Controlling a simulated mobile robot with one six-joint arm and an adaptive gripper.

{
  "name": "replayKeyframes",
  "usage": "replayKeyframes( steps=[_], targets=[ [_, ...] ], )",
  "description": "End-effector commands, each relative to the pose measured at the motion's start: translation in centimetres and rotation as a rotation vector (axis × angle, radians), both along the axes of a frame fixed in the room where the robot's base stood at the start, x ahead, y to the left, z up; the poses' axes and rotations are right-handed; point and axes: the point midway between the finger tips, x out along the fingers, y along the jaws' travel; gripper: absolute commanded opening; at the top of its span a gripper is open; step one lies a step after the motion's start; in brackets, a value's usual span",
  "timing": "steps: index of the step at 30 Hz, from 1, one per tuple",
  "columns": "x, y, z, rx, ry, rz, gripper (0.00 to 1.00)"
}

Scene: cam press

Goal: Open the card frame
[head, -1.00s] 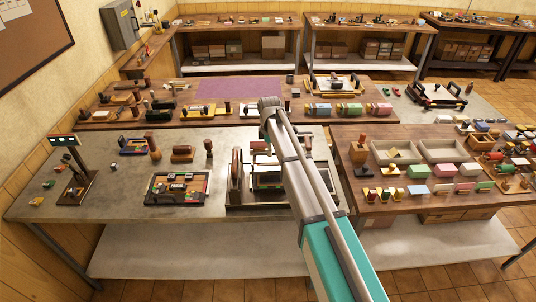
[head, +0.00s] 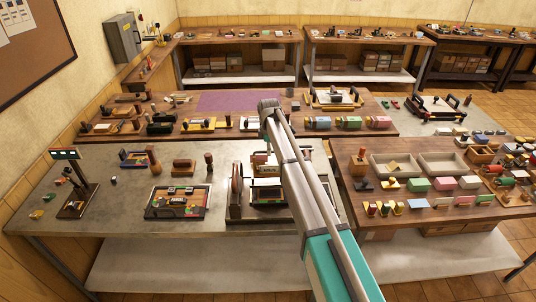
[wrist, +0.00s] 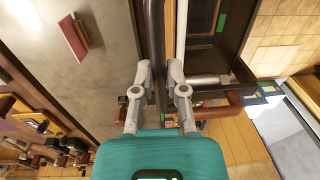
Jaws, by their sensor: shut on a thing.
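The press with its card frame (head: 266,194) stands on the grey bench, partly hidden by my arm in the head view. A dark frame with a green patch (wrist: 222,22) shows at the top right of the wrist view, and I take it to be part of this press. My gripper (wrist: 160,72) has its two grey fingers on either side of a dark upright bar (wrist: 154,25) and is shut on it. Whether this bar belongs to the card frame is unclear. The fingertips are hidden behind my arm in the head view.
A tray of coloured parts (head: 178,202) lies left of the press on the grey bench (head: 110,225). A stand with a small sign (head: 75,185) is at the far left. The wooden table (head: 400,208) on the right is crowded with blocks and bins.

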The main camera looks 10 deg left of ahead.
Motion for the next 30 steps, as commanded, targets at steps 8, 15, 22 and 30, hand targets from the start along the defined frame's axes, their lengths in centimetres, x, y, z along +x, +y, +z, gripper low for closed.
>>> replayKeyframes(
  steps=[8,15,22,30],
  targets=[
    [2.1,0.6,-0.4,0.001,0.001,0.002,0.00],
    [3.7,1.1,-0.9,0.002,0.002,0.002,0.00],
    [5.2,1.5,-1.6,0.002,0.002,0.003,0.00],
    [5.6,1.7,-1.7,0.003,0.002,0.004,0.19]
  ],
)
